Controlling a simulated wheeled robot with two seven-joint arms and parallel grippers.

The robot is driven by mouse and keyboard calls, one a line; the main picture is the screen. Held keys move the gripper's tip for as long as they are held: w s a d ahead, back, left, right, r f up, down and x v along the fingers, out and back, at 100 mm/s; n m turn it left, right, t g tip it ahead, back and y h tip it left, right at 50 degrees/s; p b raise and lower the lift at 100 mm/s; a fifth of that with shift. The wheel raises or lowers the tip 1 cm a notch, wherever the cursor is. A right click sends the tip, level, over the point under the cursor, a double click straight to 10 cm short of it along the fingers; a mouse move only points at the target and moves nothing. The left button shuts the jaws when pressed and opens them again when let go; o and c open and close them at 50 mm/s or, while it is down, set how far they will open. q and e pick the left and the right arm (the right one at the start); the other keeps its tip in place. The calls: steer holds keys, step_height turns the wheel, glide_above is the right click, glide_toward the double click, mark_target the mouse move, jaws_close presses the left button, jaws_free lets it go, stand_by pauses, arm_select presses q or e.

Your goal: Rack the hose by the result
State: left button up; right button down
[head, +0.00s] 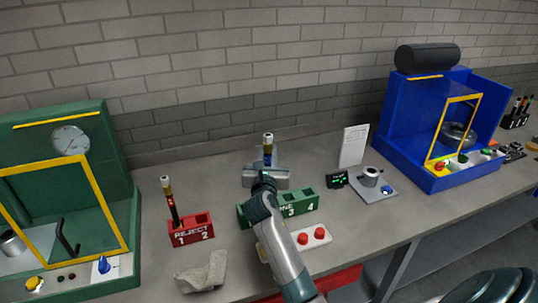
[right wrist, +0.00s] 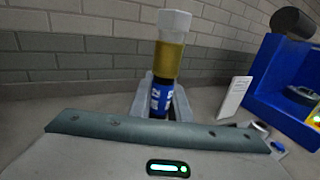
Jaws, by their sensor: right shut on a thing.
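A hose (head: 268,148) with a white hex end, a brass collar and a blue label stands upright in my right gripper (head: 266,174). It also shows in the right wrist view (right wrist: 164,68), with the jaws shut around its blue part. The hose's lower end and the rack's left slots are hidden by my arm. Another hose (head: 170,202), dark with a red band, leans in slot 1 of the red REJECT rack (head: 191,231); slot 2 looks empty. My left gripper is not in view.
A green machine (head: 118,150) with a gauge stands left, a blue machine (head: 408,115) right. A grey fixture (head: 370,175), a small display (head: 337,180) with green readout and a white card (head: 353,146) stand between. A grey cloth (head: 203,272) and red buttons (head: 311,236) lie in front.

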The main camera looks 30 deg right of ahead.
steer(key=shift+p, duration=0.5)
stand_by(0.8)
steer(key=shift+f, duration=0.2)
stand_by(0.4)
steer(key=shift+f+b, duration=0.85)
steer(key=shift+f, duration=0.95)
steer(key=shift+f+b, duration=1)
steer(key=shift+f, duration=0.65)
steer(key=c, duration=1.6)
jaws_free()
steer(key=shift+s+f, duration=0.1)
steer(key=shift+a, duration=0.1)
